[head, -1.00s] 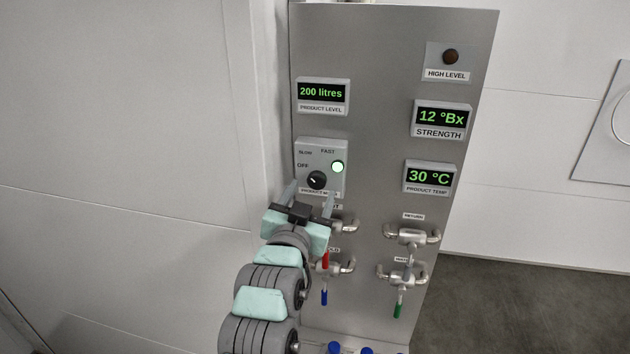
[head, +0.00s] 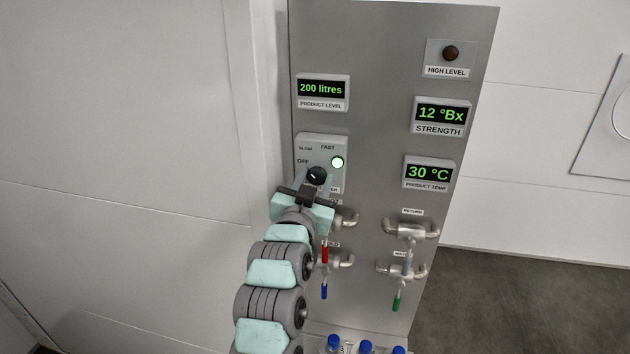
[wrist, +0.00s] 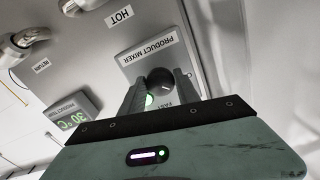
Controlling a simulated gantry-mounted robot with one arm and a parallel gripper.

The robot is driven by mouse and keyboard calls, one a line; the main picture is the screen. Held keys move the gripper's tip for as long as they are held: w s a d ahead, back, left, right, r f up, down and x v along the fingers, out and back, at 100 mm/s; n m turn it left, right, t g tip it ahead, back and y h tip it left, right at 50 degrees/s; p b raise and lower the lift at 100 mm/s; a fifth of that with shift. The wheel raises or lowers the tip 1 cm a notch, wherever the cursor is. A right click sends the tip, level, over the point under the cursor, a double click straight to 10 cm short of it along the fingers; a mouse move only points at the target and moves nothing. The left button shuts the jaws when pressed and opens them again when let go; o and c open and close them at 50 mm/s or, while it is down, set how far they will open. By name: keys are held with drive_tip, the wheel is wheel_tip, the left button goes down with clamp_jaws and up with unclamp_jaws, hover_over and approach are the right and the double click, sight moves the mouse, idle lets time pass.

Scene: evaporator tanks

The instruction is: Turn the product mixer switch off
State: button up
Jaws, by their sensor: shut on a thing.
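The product mixer switch is a black round knob (head: 316,175) on a grey box (head: 328,143) marked OFF, SLOW and FAST. The green lamp (head: 337,162) beside the knob is lit. My gripper (head: 315,182) is at the box from below, its fingers on either side of the knob and shut on it. In the wrist view the knob (wrist: 155,83) shows between the two fingers, with the PRODUCT MIXER label (wrist: 148,49) beyond it. The fingers hide part of the box.
Valves with red (head: 325,254), blue (head: 324,291) and green (head: 397,304) handles stick out of the panel below, the nearer ones close to my arm. Displays for product level (head: 321,90), strength (head: 440,115) and temperature (head: 429,172) surround the box. Blue-capped bottles (head: 334,342) stand below.

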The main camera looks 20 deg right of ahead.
clamp_jaws()
drive_tip(key=shift+n, duration=0.3)
drive_tip(key=n+b, duration=0.1)
drive_tip(key=n, duration=0.2)
drive_tip(key=shift+n, duration=2.7)
drive_tip(key=o, duration=0.6)
unclamp_jaws()
